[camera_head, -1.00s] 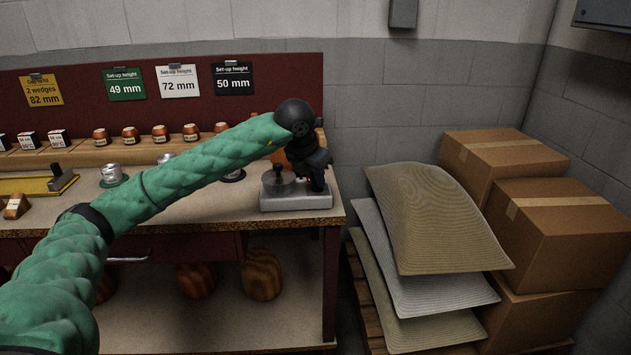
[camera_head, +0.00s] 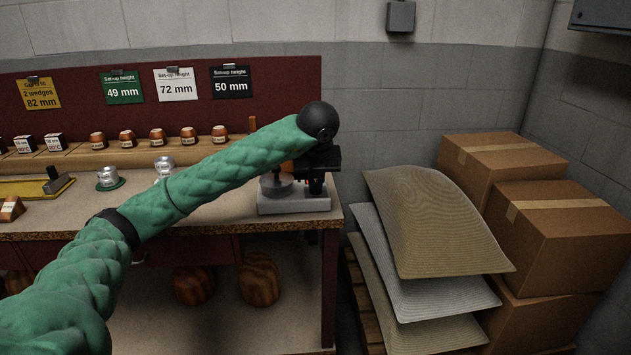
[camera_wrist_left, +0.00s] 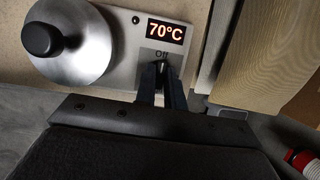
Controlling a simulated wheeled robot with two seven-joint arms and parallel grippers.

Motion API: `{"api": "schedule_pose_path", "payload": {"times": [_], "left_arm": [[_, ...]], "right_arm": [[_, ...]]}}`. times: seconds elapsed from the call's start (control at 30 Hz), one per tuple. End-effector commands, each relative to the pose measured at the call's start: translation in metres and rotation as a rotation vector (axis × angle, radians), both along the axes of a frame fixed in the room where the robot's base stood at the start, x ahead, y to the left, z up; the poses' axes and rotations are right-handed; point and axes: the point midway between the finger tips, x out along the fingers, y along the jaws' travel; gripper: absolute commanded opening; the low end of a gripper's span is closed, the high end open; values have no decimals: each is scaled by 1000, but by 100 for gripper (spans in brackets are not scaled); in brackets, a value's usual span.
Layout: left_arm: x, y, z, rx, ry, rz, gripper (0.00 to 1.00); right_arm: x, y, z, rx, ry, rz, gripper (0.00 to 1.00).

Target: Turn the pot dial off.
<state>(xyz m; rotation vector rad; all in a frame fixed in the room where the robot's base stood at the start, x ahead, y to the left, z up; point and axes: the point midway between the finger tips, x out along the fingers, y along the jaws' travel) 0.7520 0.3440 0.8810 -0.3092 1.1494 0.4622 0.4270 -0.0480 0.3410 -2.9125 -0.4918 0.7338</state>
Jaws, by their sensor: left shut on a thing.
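The pot (camera_head: 275,188) sits on a pale grey base (camera_head: 295,205) at the right end of the bench. In the left wrist view the round metal pot (camera_wrist_left: 75,50) has a black lid knob. Beside it the base carries a lit display (camera_wrist_left: 166,31) reading 70°C, with the word "Off" printed below it. My left gripper (camera_wrist_left: 162,78) is over the base just below that word, its fingers shut on the small dial (camera_wrist_left: 163,64). The dial is mostly hidden between the fingers, so its pointing direction cannot be told. My left gripper (camera_head: 317,186) also shows in the head view. My right gripper is not in view.
Metal cups (camera_head: 109,178) and a yellow tray (camera_head: 38,187) stand farther left on the bench. Several brown blocks (camera_head: 157,136) line the back shelf. Stacked felt-like sheets (camera_head: 430,220) and cardboard boxes (camera_head: 555,235) are on the right, past the bench end.

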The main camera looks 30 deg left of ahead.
Motion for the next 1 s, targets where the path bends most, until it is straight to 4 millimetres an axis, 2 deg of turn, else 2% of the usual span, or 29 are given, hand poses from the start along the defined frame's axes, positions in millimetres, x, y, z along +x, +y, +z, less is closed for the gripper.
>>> {"api": "schedule_pose_path", "payload": {"times": [0.6,0.63,0.7,0.73,1.0], "left_arm": [[1,1,1,0,-1,42,0],[1,1,1,0,-1,42,17],[1,1,1,0,-1,42,30],[0,0,1,0,-1,42,33],[0,0,1,0,0,40,33]], "right_arm": [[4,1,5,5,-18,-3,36],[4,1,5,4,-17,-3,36],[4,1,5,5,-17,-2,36],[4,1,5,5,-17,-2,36],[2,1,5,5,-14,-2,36]]}}
